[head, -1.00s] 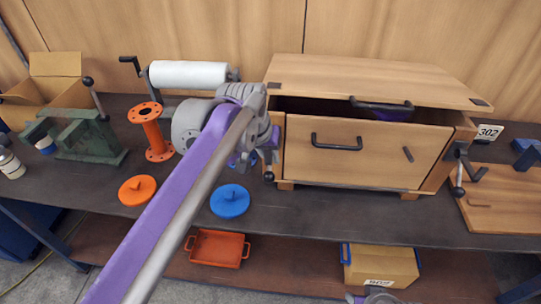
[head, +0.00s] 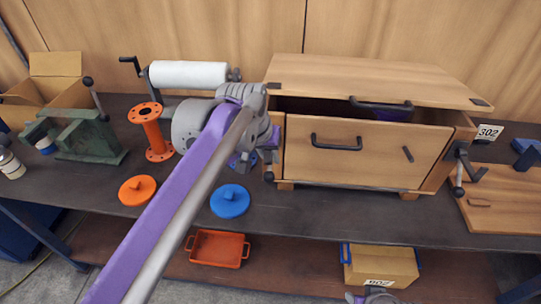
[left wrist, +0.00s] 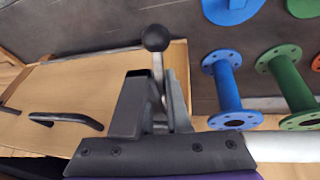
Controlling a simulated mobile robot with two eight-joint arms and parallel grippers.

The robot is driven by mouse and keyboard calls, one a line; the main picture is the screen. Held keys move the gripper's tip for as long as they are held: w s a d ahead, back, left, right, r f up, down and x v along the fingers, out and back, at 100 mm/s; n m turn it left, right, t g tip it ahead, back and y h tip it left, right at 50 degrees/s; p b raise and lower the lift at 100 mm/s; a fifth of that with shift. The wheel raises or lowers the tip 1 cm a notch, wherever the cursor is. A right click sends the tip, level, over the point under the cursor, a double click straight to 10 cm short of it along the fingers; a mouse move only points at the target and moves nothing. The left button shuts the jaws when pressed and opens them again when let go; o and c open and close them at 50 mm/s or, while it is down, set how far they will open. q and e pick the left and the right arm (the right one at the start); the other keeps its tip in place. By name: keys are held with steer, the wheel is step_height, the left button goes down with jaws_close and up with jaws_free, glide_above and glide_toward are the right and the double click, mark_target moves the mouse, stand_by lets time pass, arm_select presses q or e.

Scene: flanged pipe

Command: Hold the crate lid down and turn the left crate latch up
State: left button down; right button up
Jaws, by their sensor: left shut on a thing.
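The wooden crate (head: 360,155) stands on the bench, with a dark handle on its front. Its lid (head: 375,80) is ajar, with a dark gap along the front edge; a black handle (head: 380,104) sits on that edge. My left gripper (head: 266,150) is at the crate's left side, largely hidden by its own wrist. In the left wrist view, my left gripper (left wrist: 155,110) is shut on the left latch's lever (left wrist: 158,72), whose dark ball knob sticks out beyond the fingers. The right latch (head: 460,168) hangs at the crate's right side. My right gripper's jaws are not visible.
An orange flanged pipe (head: 154,133), an orange disc (head: 138,190) and a blue disc (head: 230,201) are left of the crate. A white roll (head: 188,74) stands behind. A wooden board (head: 498,205) lies to the right. An orange tray (head: 217,248) sits on the lower shelf.

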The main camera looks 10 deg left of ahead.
arm_select(q)
steer(key=r+g+p, duration=0.1)
steer(key=g+p, duration=0.3)
steer(key=shift+s+r, duration=0.3)
steer(key=shift+r, duration=0.1)
steer(key=shift+s+g+p, duration=0.25)
steer(key=shift+g+p, duration=0.2)
steer(key=shift+g, duration=0.45)
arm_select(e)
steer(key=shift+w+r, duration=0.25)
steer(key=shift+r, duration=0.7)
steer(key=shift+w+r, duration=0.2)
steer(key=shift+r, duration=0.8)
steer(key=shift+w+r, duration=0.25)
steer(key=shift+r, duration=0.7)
arm_select(q)
steer(key=c, duration=0.9)
jaws_free()
steer(key=p+v, duration=0.1)
steer(key=v, duration=0.9)
steer(key=shift+r+p, duration=0.35)
steer(key=shift+r, duration=0.1)
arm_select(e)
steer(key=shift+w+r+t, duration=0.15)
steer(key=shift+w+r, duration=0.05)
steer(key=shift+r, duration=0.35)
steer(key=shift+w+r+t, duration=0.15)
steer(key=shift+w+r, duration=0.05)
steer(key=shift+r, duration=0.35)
